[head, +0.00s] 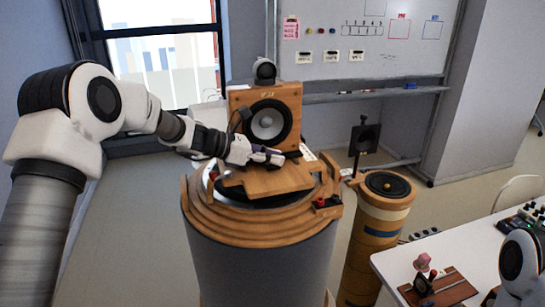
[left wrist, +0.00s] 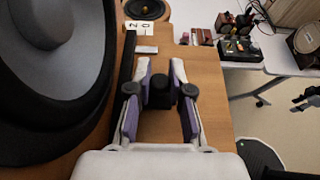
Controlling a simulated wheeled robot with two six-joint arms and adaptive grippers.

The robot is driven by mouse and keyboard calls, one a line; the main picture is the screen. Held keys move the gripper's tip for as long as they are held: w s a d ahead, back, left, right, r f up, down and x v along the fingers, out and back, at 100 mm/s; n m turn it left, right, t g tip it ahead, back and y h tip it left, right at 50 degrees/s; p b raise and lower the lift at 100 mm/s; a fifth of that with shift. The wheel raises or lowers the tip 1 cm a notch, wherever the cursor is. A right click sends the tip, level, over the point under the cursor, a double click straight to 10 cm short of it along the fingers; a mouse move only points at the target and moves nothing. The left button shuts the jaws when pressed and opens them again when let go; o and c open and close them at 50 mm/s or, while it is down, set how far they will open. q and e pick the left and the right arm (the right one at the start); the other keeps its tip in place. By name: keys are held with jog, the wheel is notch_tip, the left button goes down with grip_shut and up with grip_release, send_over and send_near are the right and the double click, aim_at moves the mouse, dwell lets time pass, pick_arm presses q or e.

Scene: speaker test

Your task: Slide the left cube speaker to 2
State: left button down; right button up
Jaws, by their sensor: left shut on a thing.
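The wooden cube speaker (head: 265,98) with a grey cone stands at the back of a round stepped wooden stand (head: 250,232). Its cone (left wrist: 45,45) fills the left of the left wrist view. My left gripper (head: 276,156) is low in front of the speaker, above a wooden board (head: 268,181). In the left wrist view its purple-padded fingers (left wrist: 160,90) are shut on a small black knob (left wrist: 159,91). A black strip (left wrist: 126,68) runs beside the fingers. A white card (left wrist: 138,26) with digits, seemingly 2 and 0, lies beyond them. My right gripper is out of view.
A round ball-like device (head: 264,70) sits on the speaker. A second round pedestal (head: 368,240) and a small black speaker on a post (head: 364,137) stand to the right. A white table (head: 455,247) with gear is at the lower right. A whiteboard (head: 365,40) hangs behind.

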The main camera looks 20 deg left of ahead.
pick_arm(q)
jog(key=shift+s+f, duration=0.1)
jog(key=shift+f, duration=0.05)
jog(key=c, duration=1)
grip_release()
jog(key=shift+d, duration=0.15)
jog(key=shift+c, duration=0.2)
jog(key=v, duration=1.2)
